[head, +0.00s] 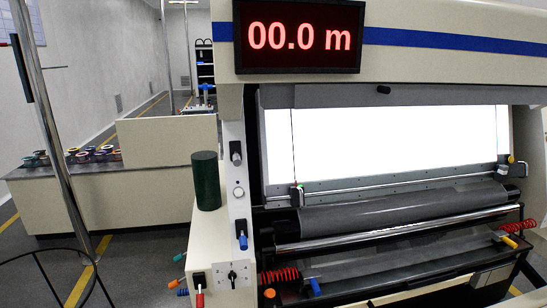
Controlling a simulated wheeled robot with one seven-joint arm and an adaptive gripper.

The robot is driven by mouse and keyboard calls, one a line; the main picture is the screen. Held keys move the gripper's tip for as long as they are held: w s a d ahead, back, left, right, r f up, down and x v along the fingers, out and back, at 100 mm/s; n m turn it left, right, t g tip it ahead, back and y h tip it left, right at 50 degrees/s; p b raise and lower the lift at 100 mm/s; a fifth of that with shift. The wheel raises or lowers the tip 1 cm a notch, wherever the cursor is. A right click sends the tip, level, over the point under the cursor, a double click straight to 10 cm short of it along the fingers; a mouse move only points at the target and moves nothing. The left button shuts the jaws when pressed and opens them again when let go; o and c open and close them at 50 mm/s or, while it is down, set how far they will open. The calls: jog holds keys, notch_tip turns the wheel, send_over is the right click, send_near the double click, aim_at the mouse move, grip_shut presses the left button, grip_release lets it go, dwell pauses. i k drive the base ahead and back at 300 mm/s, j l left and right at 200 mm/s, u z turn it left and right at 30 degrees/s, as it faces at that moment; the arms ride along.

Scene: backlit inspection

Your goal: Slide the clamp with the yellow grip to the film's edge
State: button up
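A small clamp with a yellow grip (511,160) sits at the right end of the metal rail (400,183) below the lit panel. Another clamp (297,193) sits at the left end of this rail; its grip colour is too small to tell surely. A thin dark vertical line crosses the bright panel (390,145) above each clamp. Grey sheet material (400,211) covers the roller below the rail; I cannot tell where the film's edge lies on the panel. My gripper is not in view.
A dark green cylinder (206,181) stands on the side cabinet (212,240). Red coiled hoses with a yellow handle (509,241) and a blue handle (315,287) hang at the front.

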aim_at(498, 235)
jog(key=z, duration=1.45)
